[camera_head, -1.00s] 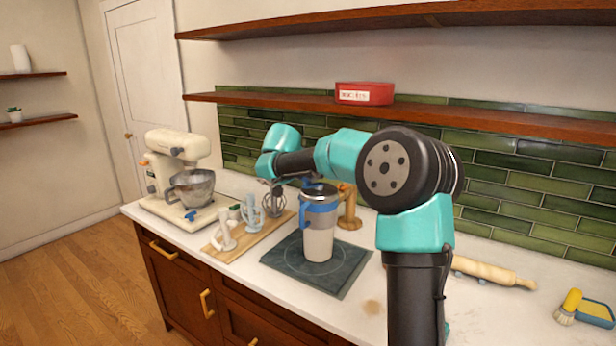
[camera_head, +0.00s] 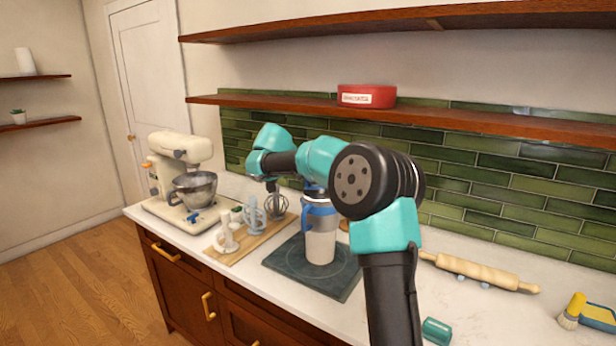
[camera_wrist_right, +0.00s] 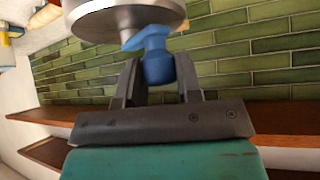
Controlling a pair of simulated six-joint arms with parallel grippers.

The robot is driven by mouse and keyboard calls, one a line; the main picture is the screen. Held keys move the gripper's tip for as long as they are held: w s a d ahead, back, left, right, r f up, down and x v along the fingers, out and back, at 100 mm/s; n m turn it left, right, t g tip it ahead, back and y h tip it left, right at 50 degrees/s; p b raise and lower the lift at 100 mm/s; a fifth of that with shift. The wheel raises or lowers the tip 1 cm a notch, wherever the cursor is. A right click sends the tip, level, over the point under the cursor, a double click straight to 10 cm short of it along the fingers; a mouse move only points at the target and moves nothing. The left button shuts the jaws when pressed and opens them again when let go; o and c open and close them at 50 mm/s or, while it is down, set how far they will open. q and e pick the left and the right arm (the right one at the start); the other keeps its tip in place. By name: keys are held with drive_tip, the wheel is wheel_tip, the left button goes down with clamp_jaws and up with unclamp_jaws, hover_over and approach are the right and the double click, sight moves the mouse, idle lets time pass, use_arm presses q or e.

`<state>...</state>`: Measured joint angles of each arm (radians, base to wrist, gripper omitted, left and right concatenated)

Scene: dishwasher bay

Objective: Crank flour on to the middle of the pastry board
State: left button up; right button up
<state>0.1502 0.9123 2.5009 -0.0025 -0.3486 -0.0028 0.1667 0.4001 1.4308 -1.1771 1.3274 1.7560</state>
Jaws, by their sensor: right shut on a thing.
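The flour sifter, a pale cup with a blue band, blue side handle (camera_head: 306,217) and grey top, stands upright over the dark pastry board (camera_head: 290,268) in the head view. I cannot tell whether its base touches the board. I see no clear flour heap; the board's middle is partly hidden by the cup. In the right wrist view, my right gripper (camera_wrist_right: 158,80) is shut on the blue crank knob (camera_wrist_right: 157,62), beside the sifter's round metal top (camera_wrist_right: 125,18). In the head view my right arm hides most of that gripper. My left gripper is not in view.
A cream stand mixer (camera_head: 175,160) and a wooden board (camera_head: 232,256) with whisk and beaters (camera_head: 254,215) stand to the left. A rolling pin (camera_head: 480,271) and a yellow brush (camera_head: 572,311) lie to the right. A shelf (camera_head: 450,115) with a red tin (camera_head: 366,96) runs above.

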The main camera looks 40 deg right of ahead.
drive_tip(key=o, duration=0.9)
drive_tip(key=shift+a, duration=0.1)
drive_tip(key=v, duration=1.7)
drive_tip(key=shift+r, duration=0.1)
